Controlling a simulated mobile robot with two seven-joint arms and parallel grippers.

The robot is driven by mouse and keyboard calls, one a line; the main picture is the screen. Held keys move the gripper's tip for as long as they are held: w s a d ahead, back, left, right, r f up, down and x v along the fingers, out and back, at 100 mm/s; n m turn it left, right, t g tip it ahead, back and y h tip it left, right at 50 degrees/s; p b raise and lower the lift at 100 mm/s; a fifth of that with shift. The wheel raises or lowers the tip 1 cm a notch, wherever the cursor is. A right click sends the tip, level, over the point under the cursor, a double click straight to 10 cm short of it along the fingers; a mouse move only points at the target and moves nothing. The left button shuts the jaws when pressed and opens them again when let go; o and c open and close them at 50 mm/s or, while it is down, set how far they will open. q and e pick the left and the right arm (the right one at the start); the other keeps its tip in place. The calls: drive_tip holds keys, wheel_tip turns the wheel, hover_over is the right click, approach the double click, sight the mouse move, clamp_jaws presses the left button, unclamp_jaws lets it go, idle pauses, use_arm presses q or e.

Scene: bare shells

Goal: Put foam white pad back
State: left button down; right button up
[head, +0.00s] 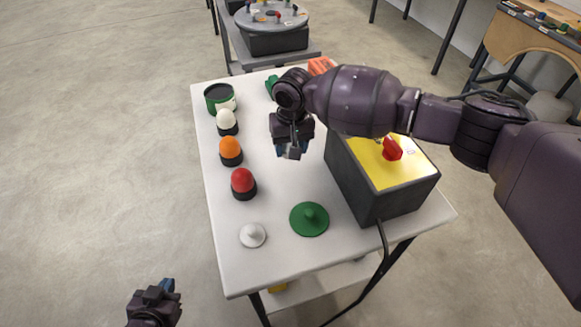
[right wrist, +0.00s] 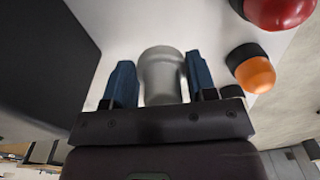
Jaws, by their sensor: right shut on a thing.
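My right gripper (head: 291,152) hangs over the middle of the white table. In the right wrist view, its two blue fingers (right wrist: 160,85) stand on either side of a pale grey-white rounded cylinder (right wrist: 163,75) and are shut on it. In the head view the gripper hides this piece. I cannot tell whether it is the foam white pad. A small white disc with a knob (head: 253,236) lies near the table's front left corner. My left gripper (head: 160,292) is low at the bottom left, off the table; its jaws are unclear.
A row of red (head: 243,181), orange (head: 231,148) and white (head: 226,120) domes on dark bases runs along the table's left side, with a green-and-black pot (head: 220,97) behind. A green knobbed disc (head: 309,220) lies in front. A black box with yellow top (head: 365,190) stands right.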

sight(290, 175)
wheel_tip(290, 175, down, 4)
drive_tip(key=shift+r, duration=0.1)
wheel_tip(290, 175, down, 4)
drive_tip(key=shift+r+b, duration=0.1)
drive_tip(key=shift+b, duration=0.55)
drive_tip(key=shift+f, duration=0.25)
drive_tip(key=o, duration=0.8)
drive_tip(key=shift+f, duration=0.1)
drive_tip(key=shift+c, duration=0.2)
drive_tip(key=shift+o, duration=0.6)
